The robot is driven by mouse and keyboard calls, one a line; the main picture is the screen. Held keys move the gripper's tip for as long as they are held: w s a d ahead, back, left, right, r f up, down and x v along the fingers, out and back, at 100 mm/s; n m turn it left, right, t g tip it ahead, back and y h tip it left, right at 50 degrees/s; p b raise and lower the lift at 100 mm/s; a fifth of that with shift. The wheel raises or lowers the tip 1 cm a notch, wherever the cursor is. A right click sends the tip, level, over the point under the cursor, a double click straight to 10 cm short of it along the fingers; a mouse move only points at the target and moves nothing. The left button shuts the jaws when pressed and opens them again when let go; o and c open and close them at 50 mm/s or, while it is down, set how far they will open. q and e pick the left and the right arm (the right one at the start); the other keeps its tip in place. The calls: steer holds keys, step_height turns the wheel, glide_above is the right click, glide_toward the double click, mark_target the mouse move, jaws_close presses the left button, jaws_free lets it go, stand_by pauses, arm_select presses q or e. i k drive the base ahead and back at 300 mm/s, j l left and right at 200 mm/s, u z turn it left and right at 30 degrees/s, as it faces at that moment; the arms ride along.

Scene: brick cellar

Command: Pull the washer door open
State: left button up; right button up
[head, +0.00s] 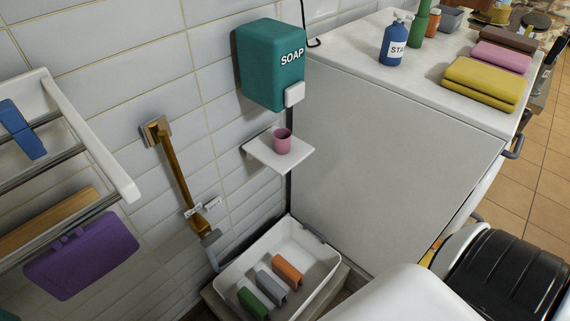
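A large white box-shaped appliance (385,155), which looks like the washer, stands against the tiled wall at the right. I see its broad side panel and its top. Its front faces right and shows only as a thin, steeply angled strip. A dark grey handle (515,147) sticks out near the top of that front, and a smaller grey piece (477,216) shows lower down. I cannot make out the door or whether it is open.
Folded towels (480,84) and a blue bottle (394,42) sit on the appliance. A teal soap dispenser (270,65) and a small shelf (262,158) with a pink cup (282,141) are on the wall. A white tray (240,275) stands below. Tiled floor (545,185) shows at right.

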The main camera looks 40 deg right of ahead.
mark_target(466, 211)
steer(key=z, duration=0.65)
steer(key=l+z, duration=0.15)
steer(key=z, duration=0.35)
steer(key=l+z, duration=0.2)
steer(key=z, duration=0.25)
steer(key=l+z, duration=0.2)
steer(key=z, duration=0.3)
steer(key=i+l, duration=0.1)
steer(key=l, duration=0.6)
steer(key=i+z, duration=0.05)
